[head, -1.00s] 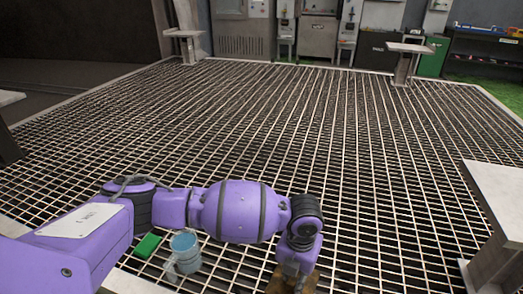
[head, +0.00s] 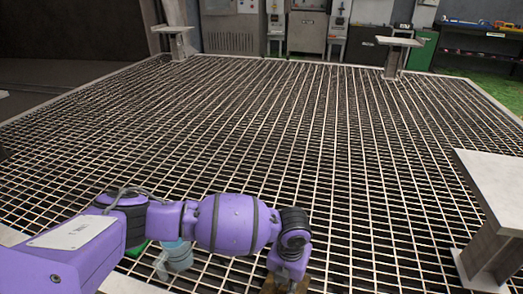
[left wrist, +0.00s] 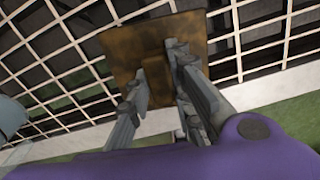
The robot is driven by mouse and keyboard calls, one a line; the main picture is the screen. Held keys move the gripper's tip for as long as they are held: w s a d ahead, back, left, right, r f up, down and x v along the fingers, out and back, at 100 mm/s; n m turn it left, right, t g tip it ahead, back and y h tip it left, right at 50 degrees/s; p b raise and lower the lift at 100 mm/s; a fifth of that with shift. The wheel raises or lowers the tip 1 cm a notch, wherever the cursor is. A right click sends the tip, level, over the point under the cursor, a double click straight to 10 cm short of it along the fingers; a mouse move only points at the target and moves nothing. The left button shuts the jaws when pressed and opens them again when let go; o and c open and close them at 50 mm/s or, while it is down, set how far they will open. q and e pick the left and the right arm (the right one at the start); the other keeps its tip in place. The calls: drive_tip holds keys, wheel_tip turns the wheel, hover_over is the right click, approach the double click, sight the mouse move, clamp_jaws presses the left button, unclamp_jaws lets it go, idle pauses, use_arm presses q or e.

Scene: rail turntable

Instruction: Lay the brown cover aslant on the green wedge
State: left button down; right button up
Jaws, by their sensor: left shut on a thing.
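The brown cover (left wrist: 130,42) is a flat, square plate with a raised block in its middle. My left gripper (left wrist: 157,74) is shut on that block and holds the cover. In the head view only bits of the cover (head: 269,285) show at the bottom edge, below my left wrist. The green wedge (head: 137,249) is at the lower left of the head view, and my left arm hides most of it. The cover is well to the right of the wedge. My right gripper is in neither view.
A pale pedestal table (head: 492,180) stands at the right. Two smaller pedestals stand far back. The wide grating floor (head: 270,130) between them is clear.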

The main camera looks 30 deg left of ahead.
use_arm(q)
drive_tip(key=shift+w+d+r, duration=0.1)
drive_tip(key=shift+w+r, duration=0.05)
drive_tip(key=shift+w, duration=0.05)
drive_tip(key=c, duration=1.5)
unclamp_jaws()
wheel_tip(320, 180, up, 12)
drive_tip(key=shift+s, duration=0.1)
